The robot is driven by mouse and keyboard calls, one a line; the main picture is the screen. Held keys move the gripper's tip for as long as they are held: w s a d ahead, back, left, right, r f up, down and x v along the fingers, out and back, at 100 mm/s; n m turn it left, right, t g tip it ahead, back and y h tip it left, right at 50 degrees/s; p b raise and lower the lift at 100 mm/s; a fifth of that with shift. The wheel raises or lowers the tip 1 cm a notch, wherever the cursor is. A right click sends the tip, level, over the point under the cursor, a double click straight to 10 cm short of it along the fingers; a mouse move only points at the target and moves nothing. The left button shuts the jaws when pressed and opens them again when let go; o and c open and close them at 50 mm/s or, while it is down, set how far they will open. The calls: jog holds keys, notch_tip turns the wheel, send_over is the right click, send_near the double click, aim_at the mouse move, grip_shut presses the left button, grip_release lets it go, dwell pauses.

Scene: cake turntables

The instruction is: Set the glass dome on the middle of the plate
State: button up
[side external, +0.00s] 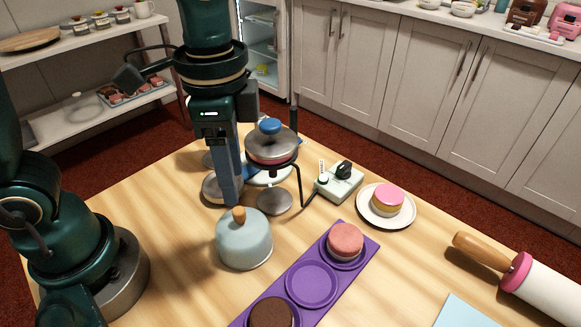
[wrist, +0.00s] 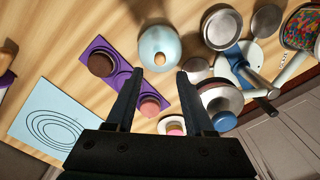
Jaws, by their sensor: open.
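The glass dome (side external: 243,243), pale blue with a wooden knob (side external: 239,215), stands upright on the wooden table. It also shows in the wrist view (wrist: 158,38), just beyond my fingertips, with its knob between them in the picture. The white plate (side external: 369,216) is to the right and carries a small cake (side external: 387,200) with a pink top. In the wrist view the cake shows low between my fingers (wrist: 172,125). My gripper (side external: 231,197) is open and empty, pointing down. It also shows in the wrist view (wrist: 160,73). It appears above the table, apart from the dome.
A purple tray (side external: 312,284) with a pink cake, an empty round recess and a brown cake lies between dome and plate. Behind are a metal-topped stand with a blue knob (side external: 270,127) and a small box with a black knob (side external: 339,182). A rolling pin (side external: 535,280) lies far right.

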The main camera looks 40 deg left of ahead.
notch_tip(320, 180, up, 6)
jog(key=s+a+f+n+t, duration=0.3)
jog(key=s+a+n+t, duration=0.1)
jog(key=n, duration=0.4)
jog(key=a+t, duration=0.1)
jog(key=a, duration=0.1)
jog(key=shift+a+f, duration=0.2)
jog(key=shift+a, duration=0.1)
jog(key=shift+o, duration=0.6)
jog(key=shift+s+a+f+n+t, duration=0.15)
jog(key=shift+a+f+n+t, duration=0.15)
jog(key=shift+f+n, duration=0.15)
